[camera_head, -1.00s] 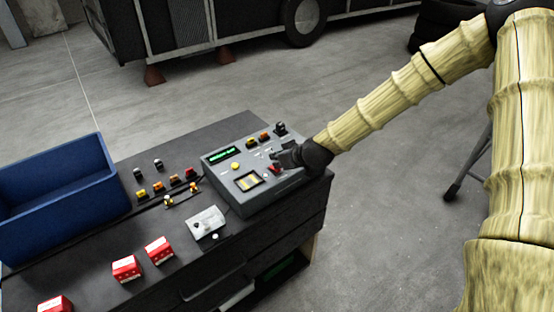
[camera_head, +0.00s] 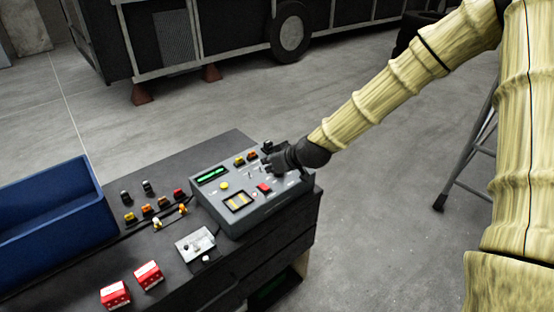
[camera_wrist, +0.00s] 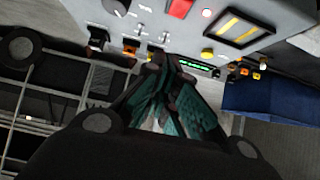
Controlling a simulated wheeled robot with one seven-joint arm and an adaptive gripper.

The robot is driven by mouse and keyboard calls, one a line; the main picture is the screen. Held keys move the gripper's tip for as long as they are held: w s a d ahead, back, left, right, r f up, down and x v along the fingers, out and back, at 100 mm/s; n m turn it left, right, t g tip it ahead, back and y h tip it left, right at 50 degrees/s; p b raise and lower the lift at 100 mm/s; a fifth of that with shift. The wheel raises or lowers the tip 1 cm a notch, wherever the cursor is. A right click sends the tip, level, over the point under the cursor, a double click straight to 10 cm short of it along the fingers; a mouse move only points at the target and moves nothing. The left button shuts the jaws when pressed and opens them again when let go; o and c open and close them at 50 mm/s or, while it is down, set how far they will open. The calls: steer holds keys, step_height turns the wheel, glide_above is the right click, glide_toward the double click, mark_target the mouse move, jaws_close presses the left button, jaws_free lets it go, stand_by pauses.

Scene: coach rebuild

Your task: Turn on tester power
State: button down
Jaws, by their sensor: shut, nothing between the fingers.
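The tester (camera_head: 236,217) is a grey box on the bench with a lit green display (camera_head: 212,175), a yellow button (camera_head: 225,186), a framed yellow-marked window and small toggle switches. Its red rocker switch (camera_head: 264,188) is uncovered and also shows at the top of the wrist view (camera_wrist: 180,8). My gripper (camera_head: 268,161) is shut and empty over the tester's back right part, beyond the red switch. In the wrist view the closed fingers (camera_wrist: 162,62) point toward the toggles and connectors, and the red switch lies apart from them. I cannot tell whether the fingertips touch the panel.
A blue bin (camera_head: 60,215) stands at the bench's left. Coloured connectors (camera_head: 147,207), a small white box (camera_head: 195,244) and red blocks (camera_head: 148,275) lie before and beside the tester. A ladder (camera_head: 468,170) stands on the right.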

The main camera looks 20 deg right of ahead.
steer(key=shift+w+r+b+v, duration=0.15)
steer(key=shift+b+v, duration=0.1)
steer(key=shift+v, duration=0.65)
steer(key=shift+w+r+b+v, duration=0.1)
steer(key=shift+r+b+v, duration=0.1)
steer(key=shift+v, duration=0.75)
steer(key=shift+w+r+b+v, duration=0.15)
steer(key=shift+b+v, duration=0.1)
steer(key=shift+v, duration=0.65)
steer(key=shift+a, duration=0.15)
steer(key=s+a+f+m+g+h, duration=0.1)
steer(key=s+f+g, duration=0.1)
steer(key=s+f, duration=0.45)
steer(key=s+f+m+g, duration=0.1)
steer(key=s+f, duration=0.3)
steer(key=f, duration=0.6)
steer(key=s+a+f+g+h, duration=0.1)
steer(key=s+f+g, duration=0.1)
steer(key=s+f, duration=0.5)
steer(key=s+f+m+g+b, duration=0.1)
steer(key=s+f+g, duration=0.1)
steer(key=s+f, duration=0.7)
steer(key=s+f+m+g+h+b, duration=0.1)
steer(key=s+f+g, duration=0.1)
steer(key=s+f, duration=0.7)
steer(key=s, duration=0.6)
steer(key=shift+a+h, duration=0.3)
steer(key=shift+f, duration=0.1)
